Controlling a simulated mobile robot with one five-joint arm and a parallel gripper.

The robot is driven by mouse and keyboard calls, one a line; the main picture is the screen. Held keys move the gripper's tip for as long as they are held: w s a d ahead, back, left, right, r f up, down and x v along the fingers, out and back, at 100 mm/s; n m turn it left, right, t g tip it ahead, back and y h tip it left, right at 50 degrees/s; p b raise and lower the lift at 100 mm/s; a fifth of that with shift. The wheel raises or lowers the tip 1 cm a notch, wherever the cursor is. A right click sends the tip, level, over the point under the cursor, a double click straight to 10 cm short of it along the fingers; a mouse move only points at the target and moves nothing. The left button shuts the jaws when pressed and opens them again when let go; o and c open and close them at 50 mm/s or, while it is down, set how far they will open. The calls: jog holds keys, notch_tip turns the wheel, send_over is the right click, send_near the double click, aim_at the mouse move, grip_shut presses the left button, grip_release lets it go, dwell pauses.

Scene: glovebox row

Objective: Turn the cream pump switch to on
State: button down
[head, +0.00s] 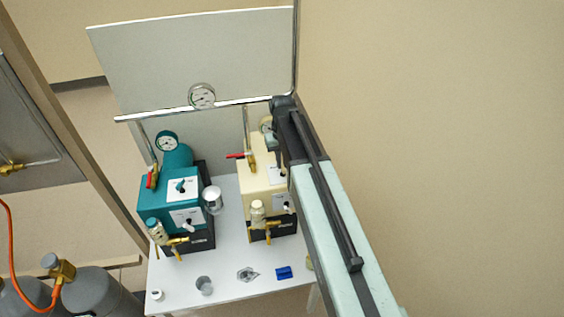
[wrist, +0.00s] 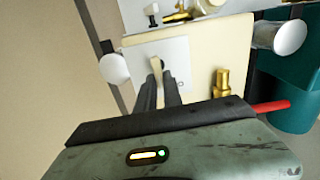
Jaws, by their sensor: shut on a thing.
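The cream pump (head: 257,190) stands on the white table beside the teal pump, at its right in the head view. In the wrist view its cream top (wrist: 205,50) carries a pale switch plate (wrist: 178,52). A small cream switch lever (wrist: 155,65) stands up from that plate. My gripper (wrist: 158,78) is at the lever, its two dark fingers shut on it. The fingers hide the lever's lower part and much of the plate's lettering, so I cannot read the switch position. In the head view my arm covers the pump's right side.
A red-handled brass valve (head: 249,157) rises behind the plate. A grey panel (head: 190,60) stands behind.

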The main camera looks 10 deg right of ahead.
dwell(0.3)
jog(key=c, duration=1.5)
grip_release()
jog(key=shift+r, duration=0.1)
notch_tip(320, 180, up, 8)
jog(key=p, duration=0.8)
jog(key=shift+f, duration=0.2)
